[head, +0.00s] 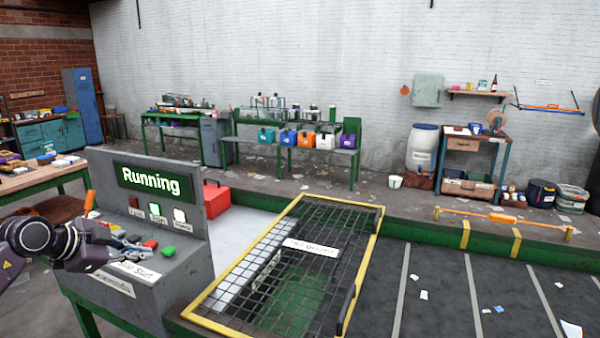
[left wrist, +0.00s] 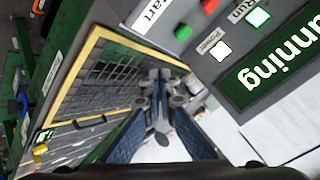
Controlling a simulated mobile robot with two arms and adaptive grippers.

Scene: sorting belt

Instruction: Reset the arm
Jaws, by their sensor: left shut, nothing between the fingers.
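My left arm comes in at the left edge of the head view, and its gripper (head: 112,250) hangs over the sloped panel of the grey control console (head: 190,283). The left gripper is shut and empty; its closed fingers show in the left wrist view (left wrist: 160,82). A red button (head: 150,244) and a green button (head: 168,251) lie just right of the gripper, apart from it. The console's display (head: 152,181) reads "Running", with green and white lamps lit. My right gripper is not in view.
A yellow-framed mesh guard (head: 376,228) stands right of the console. The dark belt (head: 440,285) with scattered scraps lies farther right. A red toolbox (head: 216,198) sits behind the console. Workbenches line the back wall.

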